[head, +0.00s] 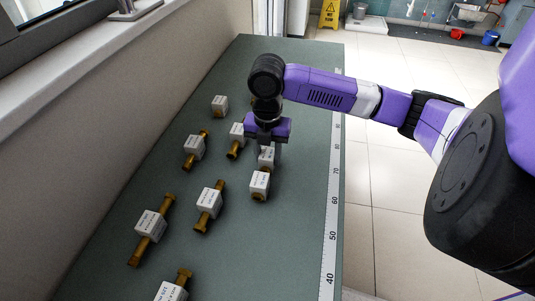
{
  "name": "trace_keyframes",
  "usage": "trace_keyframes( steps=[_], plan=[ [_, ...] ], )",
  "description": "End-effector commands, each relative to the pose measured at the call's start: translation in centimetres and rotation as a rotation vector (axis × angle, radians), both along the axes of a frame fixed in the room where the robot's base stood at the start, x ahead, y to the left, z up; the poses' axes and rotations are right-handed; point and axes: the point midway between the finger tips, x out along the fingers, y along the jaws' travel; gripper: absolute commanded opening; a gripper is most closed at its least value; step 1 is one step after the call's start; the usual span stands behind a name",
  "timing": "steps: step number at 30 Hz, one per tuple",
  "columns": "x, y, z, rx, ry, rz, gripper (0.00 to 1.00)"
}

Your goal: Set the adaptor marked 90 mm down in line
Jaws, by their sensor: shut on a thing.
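My gripper (266,154) points down over the green bench, shut on a brass adaptor with a white block label (267,158). The fingers hide part of it, and I cannot tell whether it touches the bench. Another white-labelled adaptor (260,184) sits just nearer the camera, close to the held one. More brass adaptors lie to the left: one at mid-bench (209,200), one beside the gripper (237,135), and others further left (195,147) and nearer (151,224). The label print is too small to read, so I cannot tell which is marked 90 mm.
The green bench (290,235) has a white numbered scale (333,201) along its right edge. Bench between the adaptors and scale is clear. Another adaptor (220,104) stands at the back left and one (173,290) at the front. A wall and windowsill (75,65) border the left.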

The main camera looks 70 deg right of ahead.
Motion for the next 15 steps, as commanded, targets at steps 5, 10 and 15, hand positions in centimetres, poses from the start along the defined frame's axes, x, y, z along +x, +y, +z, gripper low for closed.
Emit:
trace_keyframes(
  steps=[5,10,15],
  plan=[
    [0.00,0.00,-0.20,0.000,0.000,0.000,0.57],
    [0.00,0.00,-0.19,0.000,0.000,0.000,0.60],
    [0.00,0.00,-0.06,0.000,0.000,0.000,0.60]
  ],
)
